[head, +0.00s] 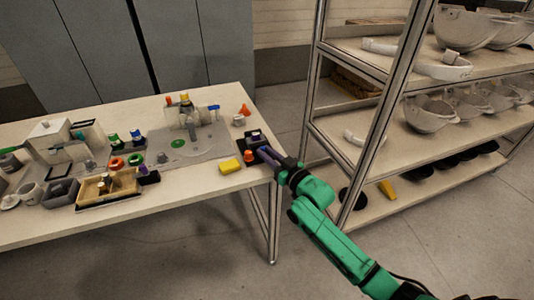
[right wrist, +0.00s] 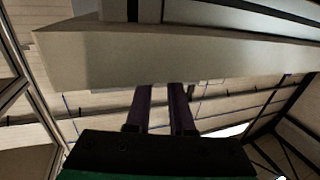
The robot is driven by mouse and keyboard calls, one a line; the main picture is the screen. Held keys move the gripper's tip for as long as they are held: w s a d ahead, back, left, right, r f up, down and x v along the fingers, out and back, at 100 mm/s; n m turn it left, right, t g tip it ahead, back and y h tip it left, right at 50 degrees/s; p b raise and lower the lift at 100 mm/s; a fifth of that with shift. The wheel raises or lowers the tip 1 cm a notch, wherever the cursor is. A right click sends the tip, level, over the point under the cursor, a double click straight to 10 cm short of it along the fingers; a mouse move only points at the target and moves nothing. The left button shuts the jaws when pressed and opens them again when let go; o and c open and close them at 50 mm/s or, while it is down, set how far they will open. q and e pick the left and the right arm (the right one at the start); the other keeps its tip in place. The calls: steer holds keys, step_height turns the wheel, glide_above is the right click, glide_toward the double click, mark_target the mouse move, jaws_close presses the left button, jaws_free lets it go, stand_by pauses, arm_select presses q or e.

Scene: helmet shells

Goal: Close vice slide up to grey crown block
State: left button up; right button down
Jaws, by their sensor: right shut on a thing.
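The dark vice (head: 254,138) sits at the right end of the table, close to its edge. My right gripper (head: 264,150) reaches in from the right and is shut on part of the vice, seemingly its slide; the fingers cover most of that part. In the right wrist view my two purple fingers (right wrist: 161,92) run up to a pale edge, and what lies between their tips cannot be made out. The grey crown block is too small and too hidden to tell apart from the vice, so the gap to it cannot be read. My left gripper is not in view.
A grey board (head: 188,146) with fittings and a wooden tray (head: 96,188) stand further left. A shelf rack (head: 372,130) with helmet shells is close to my arm's right.

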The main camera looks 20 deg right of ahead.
steer(key=shift+w, duration=1)
steer(key=c, duration=0.8)
jaws_free()
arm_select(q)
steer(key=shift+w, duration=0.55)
arm_select(e)
steer(key=shift+s, duration=0.15)
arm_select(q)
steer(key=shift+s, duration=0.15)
arm_select(e)
steer(key=v, duration=1.4)
steer(key=shift+s, duration=0.2)
